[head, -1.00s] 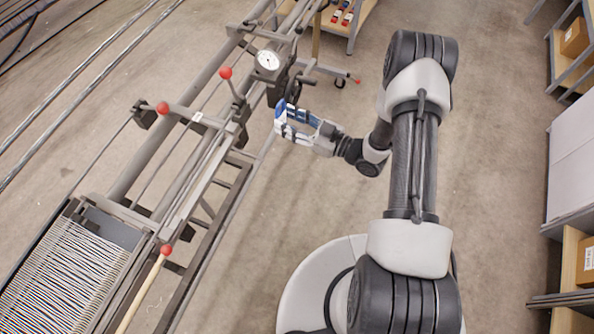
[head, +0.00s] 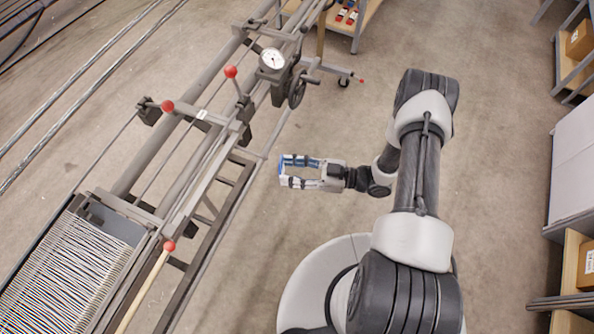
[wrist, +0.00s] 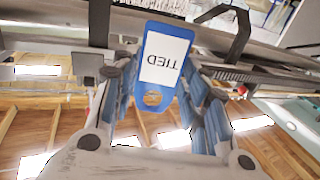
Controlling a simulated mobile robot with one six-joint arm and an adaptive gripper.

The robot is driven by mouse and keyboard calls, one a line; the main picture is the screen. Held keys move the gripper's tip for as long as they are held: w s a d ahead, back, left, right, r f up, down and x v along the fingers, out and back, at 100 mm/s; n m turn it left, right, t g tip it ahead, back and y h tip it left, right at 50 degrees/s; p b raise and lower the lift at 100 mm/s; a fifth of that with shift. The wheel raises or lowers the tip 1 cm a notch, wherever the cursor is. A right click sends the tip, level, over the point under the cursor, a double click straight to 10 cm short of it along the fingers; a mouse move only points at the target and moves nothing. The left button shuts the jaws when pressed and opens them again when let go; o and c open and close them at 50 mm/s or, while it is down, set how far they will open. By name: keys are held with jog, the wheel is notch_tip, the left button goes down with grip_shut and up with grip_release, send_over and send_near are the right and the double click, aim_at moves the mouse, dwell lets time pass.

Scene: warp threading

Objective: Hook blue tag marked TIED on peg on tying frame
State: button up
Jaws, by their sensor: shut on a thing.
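The blue tag (wrist: 152,98) has a white label reading TIED, upside down in the wrist view. It is held at the fingertips of my gripper (wrist: 163,80), with its hole end towards the palm. In the head view my gripper (head: 283,171) is just right of the tying frame (head: 235,180), apart from it. The tag is only a small blue patch there. The frame is a long grey metal structure with rails and red-ball levers. I cannot clearly make out the peg in either view.
A round dial (head: 272,60) and a dark handwheel (head: 297,88) are on the frame, above my gripper in the picture. A red ball lever (head: 231,72) stands up nearby. White threads (head: 62,270) fill the lower left. Bare floor (head: 290,215) lies below my gripper.

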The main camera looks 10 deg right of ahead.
jog(key=w+a+f+b, duration=0.1)
jog(key=w+a, duration=0.3)
jog(key=a, duration=0.2)
jog(key=shift+f+b, duration=0.35)
dwell(0.5)
jog(key=shift+a, duration=0.1)
dwell(0.4)
jog(key=o, duration=0.9)
jog(key=shift+o, duration=0.2)
jog(key=v, duration=1.2)
